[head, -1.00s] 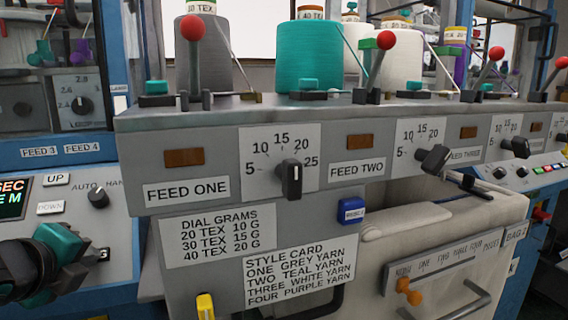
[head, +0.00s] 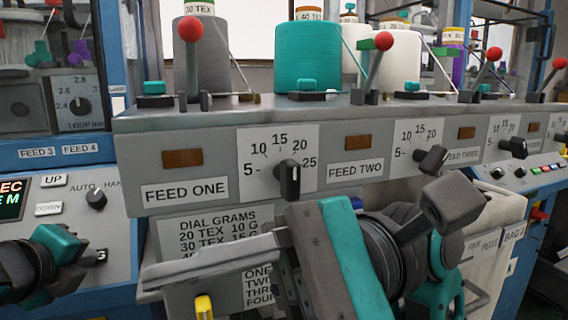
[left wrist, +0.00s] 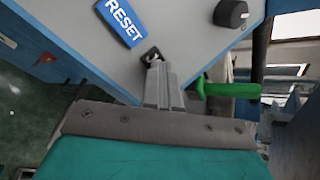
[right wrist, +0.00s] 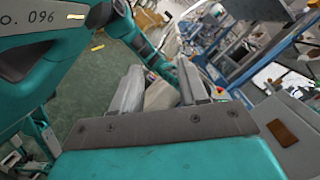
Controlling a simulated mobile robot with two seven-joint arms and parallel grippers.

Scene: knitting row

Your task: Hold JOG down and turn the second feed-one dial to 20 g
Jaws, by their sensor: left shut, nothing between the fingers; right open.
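The FEED ONE dial (head: 289,181) is a black knob on a white scale plate marked 5 to 25, right of the FEED ONE label (head: 185,191). Its white mark stands near upright; I cannot tell its exact reading. My left gripper (head: 101,255) is shut at the left machine's panel. In the left wrist view, its tips (left wrist: 154,66) meet a small dark key; the JOG wording is hidden. My right gripper (head: 150,285) is open and empty, below the dial and in front of the cards. Its spread fingers also show in the right wrist view (right wrist: 158,82).
The dial grams card (head: 215,225) is partly hidden by my right gripper. The FEED TWO dial (head: 432,160) sits to the right. Red-knobbed levers (head: 189,30) and yarn cones (head: 308,55) stand above. A blue RESET button (left wrist: 122,22) is near my left gripper.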

